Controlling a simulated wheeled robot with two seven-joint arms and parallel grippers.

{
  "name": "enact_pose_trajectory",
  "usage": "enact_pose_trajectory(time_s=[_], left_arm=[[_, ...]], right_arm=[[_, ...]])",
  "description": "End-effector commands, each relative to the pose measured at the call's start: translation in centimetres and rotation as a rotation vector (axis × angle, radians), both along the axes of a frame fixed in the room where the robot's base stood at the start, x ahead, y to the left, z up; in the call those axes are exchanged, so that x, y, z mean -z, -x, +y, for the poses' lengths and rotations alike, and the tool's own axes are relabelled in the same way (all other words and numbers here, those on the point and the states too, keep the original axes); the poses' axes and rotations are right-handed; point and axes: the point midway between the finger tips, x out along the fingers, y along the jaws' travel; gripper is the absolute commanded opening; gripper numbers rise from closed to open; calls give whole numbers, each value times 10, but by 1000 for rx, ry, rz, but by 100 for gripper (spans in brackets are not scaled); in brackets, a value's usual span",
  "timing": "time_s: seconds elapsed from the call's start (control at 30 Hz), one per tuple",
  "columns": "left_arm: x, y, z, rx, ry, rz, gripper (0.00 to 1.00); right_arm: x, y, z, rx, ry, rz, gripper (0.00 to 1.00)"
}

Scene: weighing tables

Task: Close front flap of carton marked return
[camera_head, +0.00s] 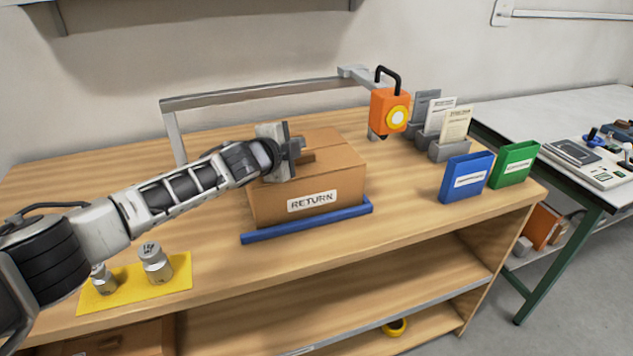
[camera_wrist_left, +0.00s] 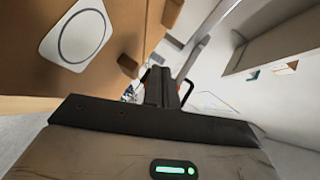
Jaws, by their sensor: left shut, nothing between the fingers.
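The brown carton (camera_head: 345,185) stands on the wooden table with a white RETURN label (camera_head: 312,201) on its front side. Its top looks mostly flat on the right. The left part of the top is hidden behind my left gripper, so I cannot tell how the front flap lies there. My left gripper (camera_head: 300,147) is over the carton's top, close to it; I cannot tell whether it touches. In the left wrist view its fingers (camera_wrist_left: 172,90) are together and empty. My right gripper is not in view.
A blue bar (camera_head: 310,219) lies along the carton's front. A yellow mat (camera_head: 180,285) with metal weights is front left. A grey rail frame (camera_head: 250,93) and orange lantern-like device (camera_head: 385,105) are behind. Blue (camera_head: 466,178) and green (camera_head: 513,165) holders stand right. The table's front right is clear.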

Motion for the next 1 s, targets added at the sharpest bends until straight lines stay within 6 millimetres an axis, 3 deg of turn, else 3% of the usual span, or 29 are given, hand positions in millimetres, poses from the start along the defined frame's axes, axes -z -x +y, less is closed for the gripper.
enact_pose_trajectory(time_s=[0.53,0.77,1.0], left_arm=[[-6,-1,2,-2,0,-1,0],[-47,0,11,-12,-1,-3,0],[-85,12,50,-13,-1,-1,0]], right_arm=[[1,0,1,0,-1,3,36],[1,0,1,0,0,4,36],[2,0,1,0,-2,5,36]])
